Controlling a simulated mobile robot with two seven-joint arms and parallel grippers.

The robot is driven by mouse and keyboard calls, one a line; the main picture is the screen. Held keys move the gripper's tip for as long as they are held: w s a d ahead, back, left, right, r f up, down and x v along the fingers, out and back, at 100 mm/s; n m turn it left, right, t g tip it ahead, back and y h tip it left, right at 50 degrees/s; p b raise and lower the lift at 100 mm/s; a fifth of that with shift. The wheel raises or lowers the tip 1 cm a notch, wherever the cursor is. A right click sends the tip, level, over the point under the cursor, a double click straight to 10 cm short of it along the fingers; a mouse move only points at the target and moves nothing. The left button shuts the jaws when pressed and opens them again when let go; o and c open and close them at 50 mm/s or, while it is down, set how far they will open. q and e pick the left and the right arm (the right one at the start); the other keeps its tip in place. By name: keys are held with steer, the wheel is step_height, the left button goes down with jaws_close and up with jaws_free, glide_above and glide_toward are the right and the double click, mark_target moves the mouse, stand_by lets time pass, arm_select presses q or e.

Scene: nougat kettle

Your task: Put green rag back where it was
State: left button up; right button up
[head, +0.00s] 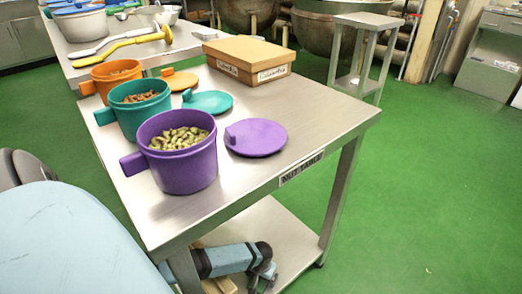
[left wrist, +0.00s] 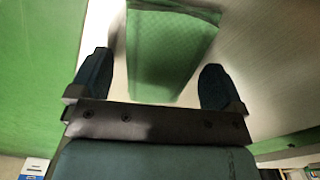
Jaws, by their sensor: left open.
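The green rag (left wrist: 172,45) shows in the left wrist view as a folded, checkered cloth. It lies on a pale metal surface, which looks like the lower shelf (head: 290,240) of the nut table. My left gripper (left wrist: 157,72) is open, with one finger on each side of the rag and a gap to both. I cannot tell how far the rag is below the fingers. In the head view, my left gripper (head: 264,277) is low under the tabletop, over the lower shelf. The rag is not visible there. My right gripper is not in view.
The nut table's top (head: 300,125) holds purple (head: 190,165), teal (head: 140,115) and orange (head: 112,80) nut pots, their lids and a cardboard box (head: 245,62). A wooden piece (head: 218,286) lies on the shelf by my arm.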

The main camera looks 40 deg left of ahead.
arm_select(q)
step_height(320, 180, up, 6)
steer(key=p, duration=0.3)
steer(key=shift+r+p, duration=1.45)
steer(key=shift+r, duration=1.35)
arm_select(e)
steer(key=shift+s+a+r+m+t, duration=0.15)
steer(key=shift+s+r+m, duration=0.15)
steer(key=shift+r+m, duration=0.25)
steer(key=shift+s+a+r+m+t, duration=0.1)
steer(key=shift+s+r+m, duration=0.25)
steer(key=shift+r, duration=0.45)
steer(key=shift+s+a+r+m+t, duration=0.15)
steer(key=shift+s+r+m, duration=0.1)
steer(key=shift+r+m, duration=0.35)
